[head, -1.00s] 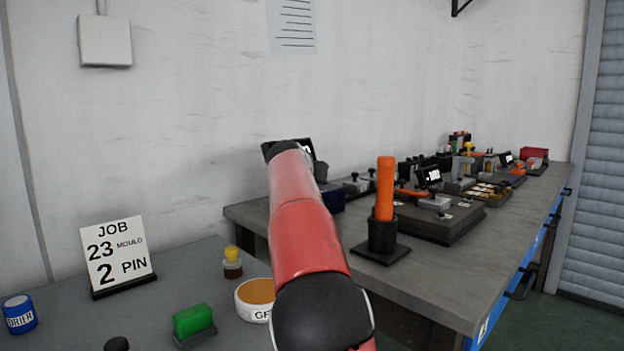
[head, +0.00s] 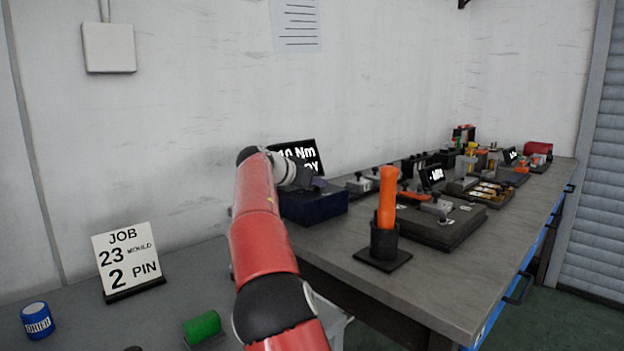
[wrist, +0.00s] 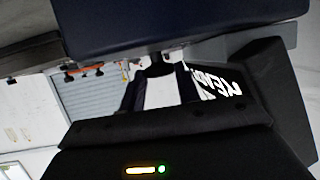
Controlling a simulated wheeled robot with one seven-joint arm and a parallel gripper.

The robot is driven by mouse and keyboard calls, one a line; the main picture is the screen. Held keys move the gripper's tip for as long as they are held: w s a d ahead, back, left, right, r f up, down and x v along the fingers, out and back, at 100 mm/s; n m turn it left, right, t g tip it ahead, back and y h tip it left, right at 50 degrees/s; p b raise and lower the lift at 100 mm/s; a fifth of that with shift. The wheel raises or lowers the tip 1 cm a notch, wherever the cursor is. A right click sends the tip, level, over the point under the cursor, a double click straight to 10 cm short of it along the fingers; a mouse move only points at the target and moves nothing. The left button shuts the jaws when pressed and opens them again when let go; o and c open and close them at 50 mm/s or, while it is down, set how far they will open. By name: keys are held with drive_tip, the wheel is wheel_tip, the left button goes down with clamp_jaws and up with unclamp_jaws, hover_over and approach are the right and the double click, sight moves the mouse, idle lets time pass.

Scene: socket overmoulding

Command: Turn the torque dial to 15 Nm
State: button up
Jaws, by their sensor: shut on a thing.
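The torque unit is a dark blue box (head: 314,205) on the long bench, with a black display (head: 308,156) behind it. The display shows what looks like "10 Nm" above a partly hidden word ending in "DY". My gripper (head: 318,184) is at the top of the box, small and partly hidden behind my arm. In the wrist view the box (wrist: 180,20) fills the top, and the black dial (wrist: 158,64) sticks out from it. My gripper (wrist: 160,75) is shut on the dial, a finger on each side. The dial's pointer and scale are not visible.
A black holder (head: 384,240) with an orange-handled tool (head: 387,195) stands right of the box. A dark fixture plate (head: 440,230) with clamps lies beyond it. A job card (head: 128,258) stands on the nearer grey table. The bench front is clear.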

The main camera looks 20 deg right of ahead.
drive_tip(key=o, duration=0.9)
drive_tip(key=b+v, duration=0.1)
drive_tip(key=v, duration=0.6)
drive_tip(key=shift+s+a+r, duration=0.15)
drive_tip(key=shift+s+a, duration=0.05)
drive_tip(key=shift+a, duration=0.1)
drive_tip(key=shift+o, duration=0.2)
